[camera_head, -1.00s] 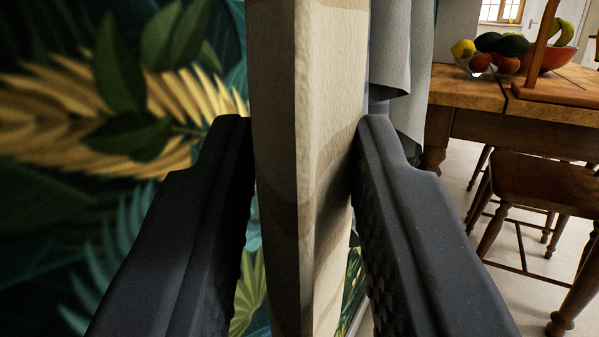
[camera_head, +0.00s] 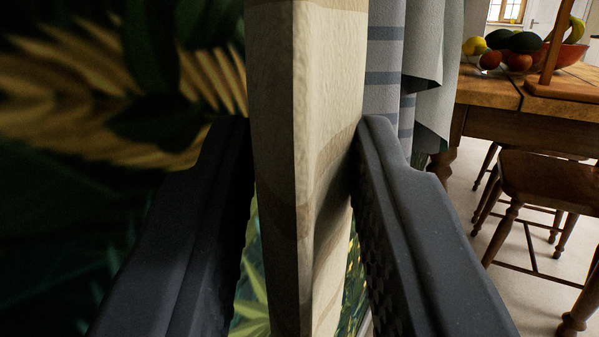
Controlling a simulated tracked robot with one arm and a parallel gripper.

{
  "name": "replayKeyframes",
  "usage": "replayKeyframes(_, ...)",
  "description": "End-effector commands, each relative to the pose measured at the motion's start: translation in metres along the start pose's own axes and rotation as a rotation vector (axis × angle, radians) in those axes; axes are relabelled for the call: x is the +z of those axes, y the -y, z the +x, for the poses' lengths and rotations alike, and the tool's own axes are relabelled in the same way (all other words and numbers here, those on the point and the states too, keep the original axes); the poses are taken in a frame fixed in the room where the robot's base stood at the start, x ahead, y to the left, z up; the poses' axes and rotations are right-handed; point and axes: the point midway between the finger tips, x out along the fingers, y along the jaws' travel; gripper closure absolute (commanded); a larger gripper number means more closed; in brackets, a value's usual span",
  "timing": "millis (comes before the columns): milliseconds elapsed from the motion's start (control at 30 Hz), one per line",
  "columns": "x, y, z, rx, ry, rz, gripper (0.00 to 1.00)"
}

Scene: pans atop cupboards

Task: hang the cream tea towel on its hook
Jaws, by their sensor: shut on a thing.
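The cream tea towel (camera_head: 325,110) hangs upright between the two black fingers of my gripper (camera_head: 305,125). My gripper is shut on it, with a finger at each side. The towel has faint darker bands, and it runs past the top and bottom of the picture, so its ends are hidden. The hook does not show.
A leaf-patterned wall (camera_head: 110,120) is close on the left, darkened near my left finger. A grey-blue striped cloth (camera_head: 383,60) and a plain grey cloth (camera_head: 435,75) hang just behind on the right. A wooden table (camera_head: 505,125) with fruit and stools (camera_head: 550,190) stand further right.

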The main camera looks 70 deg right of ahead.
Motion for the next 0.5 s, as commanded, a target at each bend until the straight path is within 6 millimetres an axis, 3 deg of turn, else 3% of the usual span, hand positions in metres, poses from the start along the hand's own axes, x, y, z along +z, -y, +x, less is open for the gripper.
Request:
replayKeyframes(400,0.0020,-0.0009,0.0001,0.002,0.004,-0.001,1.00)
replayKeyframes(433,0.0021,-0.0010,0.0001,0.002,0.004,-0.001,0.68)
replayKeyframes(500,0.0020,-0.0009,0.0001,0.002,0.004,-0.002,0.50)
